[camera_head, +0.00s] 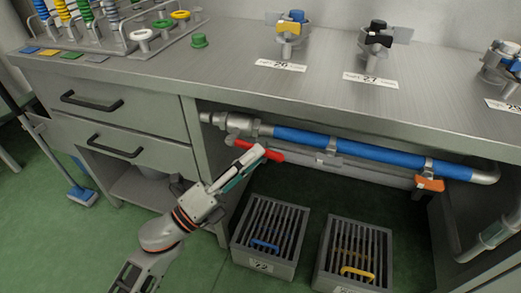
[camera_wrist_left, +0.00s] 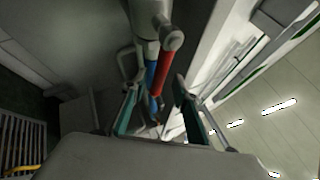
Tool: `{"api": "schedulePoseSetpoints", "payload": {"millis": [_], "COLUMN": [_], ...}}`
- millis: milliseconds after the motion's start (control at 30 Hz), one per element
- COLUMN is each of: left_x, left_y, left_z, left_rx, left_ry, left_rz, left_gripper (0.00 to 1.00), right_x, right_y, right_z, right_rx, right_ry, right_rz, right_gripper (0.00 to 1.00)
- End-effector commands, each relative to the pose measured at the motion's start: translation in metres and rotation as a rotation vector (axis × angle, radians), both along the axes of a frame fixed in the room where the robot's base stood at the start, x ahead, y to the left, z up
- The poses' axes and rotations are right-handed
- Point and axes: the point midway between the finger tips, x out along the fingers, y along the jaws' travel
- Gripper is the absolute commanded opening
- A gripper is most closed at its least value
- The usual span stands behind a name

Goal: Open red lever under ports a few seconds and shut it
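The red lever (camera_head: 274,157) is on the pipework under the workbench, below the left end of the blue pipe (camera_head: 345,150). It lies roughly along the pipe. My left gripper (camera_head: 256,157) is in front of the lever and hides part of it in the head view. In the left wrist view the gripper (camera_wrist_left: 160,112) is open, with its teal-lined fingers apart. The red lever (camera_wrist_left: 165,70) shows ahead, in the gap between the fingers as seen from there. I cannot tell whether they touch it. My right gripper is not in view.
The workbench top (camera_head: 235,80) overhangs the pipes, with drawers (camera_head: 115,110) to the left. An orange handle (camera_head: 430,184) is on the pipework further right. Two slotted crates (camera_head: 241,232) (camera_head: 321,265) stand on the green floor below. Several small valves stand on the bench.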

Motion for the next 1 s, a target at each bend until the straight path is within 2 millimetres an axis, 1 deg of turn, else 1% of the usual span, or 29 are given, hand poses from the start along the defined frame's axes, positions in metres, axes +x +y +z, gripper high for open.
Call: {"api": "schedulePoseSetpoints", "payload": {"millis": [100, 200, 333, 567, 600, 667, 700, 1000], "left_x": [0.009, 0.014, 0.017, 0.017, 0.017, 0.017, 0.017, 0.017], "left_y": [-0.012, -0.018, -0.021, -0.022, -0.022, -0.022, -0.022, -0.021], "left_z": [0.005, 0.008, 0.009, 0.009, 0.009, 0.009, 0.009, 0.01], "left_rx": [-0.001, -0.001, -0.001, 0.0, 0.0, 0.0, 0.0, 0.013], "left_ry": [0.0, 0.002, 0.002, 0.003, 0.003, 0.003, 0.003, -0.003], "left_rz": [-0.002, 0.0, 0.0, 0.0, 0.0, 0.0, 0.0, -0.001], "left_gripper": [0.29, 0.29, 0.29, 0.29, 0.19, 0.03, 0.0, 0.0], "right_x": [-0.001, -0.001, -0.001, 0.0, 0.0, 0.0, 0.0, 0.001], "right_y": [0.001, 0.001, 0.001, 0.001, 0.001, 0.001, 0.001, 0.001], "right_z": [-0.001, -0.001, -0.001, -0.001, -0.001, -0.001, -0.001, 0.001], "right_rx": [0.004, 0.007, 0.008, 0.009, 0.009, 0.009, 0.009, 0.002], "right_ry": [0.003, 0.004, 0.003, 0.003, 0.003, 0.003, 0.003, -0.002], "right_rz": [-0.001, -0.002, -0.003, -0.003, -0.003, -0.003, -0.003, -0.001], "right_gripper": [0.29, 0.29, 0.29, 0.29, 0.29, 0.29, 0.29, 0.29]}}
